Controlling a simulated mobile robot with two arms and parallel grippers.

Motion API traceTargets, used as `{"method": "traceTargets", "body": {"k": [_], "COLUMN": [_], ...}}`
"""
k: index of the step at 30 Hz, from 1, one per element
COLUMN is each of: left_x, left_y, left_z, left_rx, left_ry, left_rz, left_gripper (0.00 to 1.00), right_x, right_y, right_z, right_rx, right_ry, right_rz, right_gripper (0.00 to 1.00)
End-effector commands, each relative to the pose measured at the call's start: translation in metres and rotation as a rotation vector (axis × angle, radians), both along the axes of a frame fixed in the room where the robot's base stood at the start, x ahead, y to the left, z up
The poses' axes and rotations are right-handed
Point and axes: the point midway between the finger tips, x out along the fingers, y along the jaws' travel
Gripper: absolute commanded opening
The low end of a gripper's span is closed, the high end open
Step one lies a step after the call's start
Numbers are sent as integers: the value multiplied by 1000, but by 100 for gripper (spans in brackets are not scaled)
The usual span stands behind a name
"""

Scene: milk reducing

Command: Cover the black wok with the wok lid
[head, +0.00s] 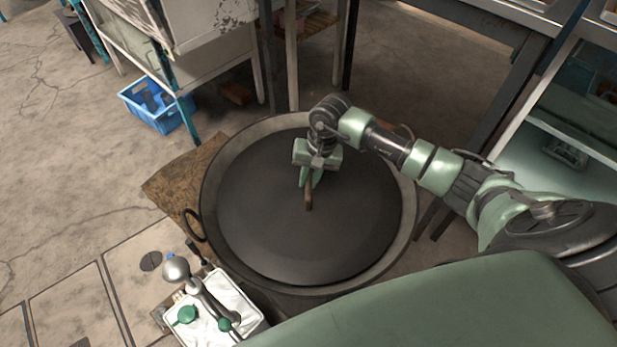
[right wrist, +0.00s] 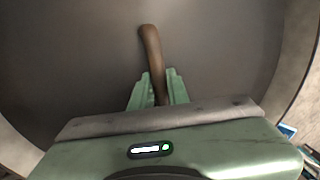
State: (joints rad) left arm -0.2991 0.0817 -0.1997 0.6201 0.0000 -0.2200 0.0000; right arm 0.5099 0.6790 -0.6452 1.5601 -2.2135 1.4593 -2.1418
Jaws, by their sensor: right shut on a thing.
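The black wok (head: 210,190) is large and round, with a wide grey rim and a loop handle at its left. The dark round wok lid (head: 300,250) lies over its opening, inside the rim, covering nearly all of it. Whether the lid touches the wok all round I cannot tell. My right gripper (head: 310,183) is over the lid, shut on its brown curved handle (head: 309,199). The right wrist view shows the handle (right wrist: 151,50) between the green fingers (right wrist: 158,92), with the lid surface (right wrist: 80,60) behind. My left gripper is not in view.
A blue crate (head: 160,110) sits on the floor at the upper left. Cabinets and tables stand behind and at right. Floor at left is clear.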

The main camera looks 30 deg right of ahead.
Motion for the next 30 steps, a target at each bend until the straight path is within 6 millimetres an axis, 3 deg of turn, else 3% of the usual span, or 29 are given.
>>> {"method": "traceTargets", "body": {"k": [22,23,25,30], "left_x": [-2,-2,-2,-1], "left_y": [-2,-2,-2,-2], "left_z": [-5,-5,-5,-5], "left_rx": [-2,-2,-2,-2], "left_ry": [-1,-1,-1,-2], "left_rz": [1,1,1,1], "left_gripper": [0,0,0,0], "right_x": [2,2,1,1], "right_y": [0,0,0,0], "right_z": [-3,-3,-3,-4], "right_rx": [1,1,1,1], "right_ry": [-5,-5,-4,-3], "right_rz": [-1,-1,-1,0], "right_gripper": [0,19,38,41]}}
